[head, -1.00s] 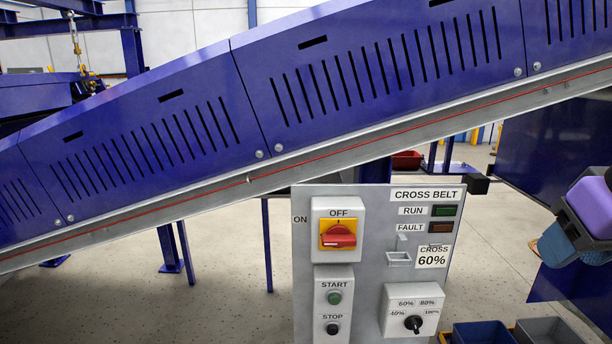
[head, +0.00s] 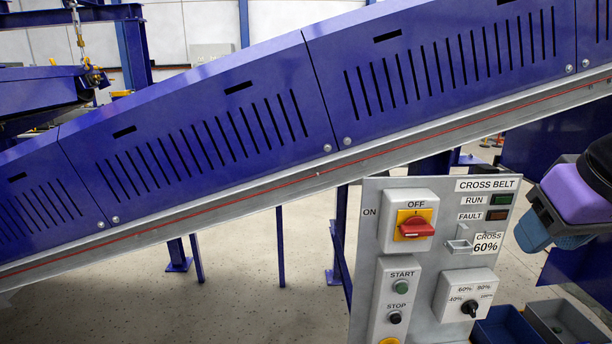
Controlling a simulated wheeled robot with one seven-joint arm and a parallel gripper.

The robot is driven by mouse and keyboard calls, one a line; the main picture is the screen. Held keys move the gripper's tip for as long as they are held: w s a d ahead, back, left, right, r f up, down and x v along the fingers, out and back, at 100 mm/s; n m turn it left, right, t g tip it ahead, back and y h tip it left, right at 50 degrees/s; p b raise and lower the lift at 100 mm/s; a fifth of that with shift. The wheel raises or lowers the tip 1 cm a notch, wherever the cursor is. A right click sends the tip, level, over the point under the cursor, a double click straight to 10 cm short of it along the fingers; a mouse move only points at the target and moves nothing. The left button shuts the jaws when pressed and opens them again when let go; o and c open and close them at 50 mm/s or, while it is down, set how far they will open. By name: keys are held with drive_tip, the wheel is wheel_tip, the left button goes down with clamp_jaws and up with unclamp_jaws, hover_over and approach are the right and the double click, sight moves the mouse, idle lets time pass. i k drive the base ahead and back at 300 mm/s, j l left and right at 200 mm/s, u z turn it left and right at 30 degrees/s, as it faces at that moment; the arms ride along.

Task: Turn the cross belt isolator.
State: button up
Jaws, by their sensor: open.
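The cross belt isolator is a red rotary handle (head: 416,229) on a yellow plate, set in a light grey box (head: 408,203) at the upper left of the control panel (head: 372,240). The handle lies roughly crosswise, its long side level. Nothing touches the handle. A purple, blue and dark part of my arm shows at the right edge, right of the panel and apart from it. My gripper's fingertips do not show.
The panel also carries a START button (head: 402,286), a STOP button (head: 395,317), a speed knob (head: 468,308) and RUN and FAULT lamps. A sloping blue conveyor guard (head: 220,195) runs above and behind. Blue (head: 507,328) and grey (head: 562,325) bins stand lower right.

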sight(414, 227)
drive_tip(key=k+j+z, duration=0.15)
drive_tip(key=j+z, duration=0.15)
drive_tip(key=k+j+z, duration=0.15)
drive_tip(key=j+z, duration=0.15)
drive_tip(key=j, duration=0.15)
drive_tip(key=k+j+z, duration=0.1)
drive_tip(key=z, duration=0.15)
drive_tip(key=k+j+z, duration=0.1)
drive_tip(key=k+z, duration=0.15)
drive_tip(key=k, duration=0.05)
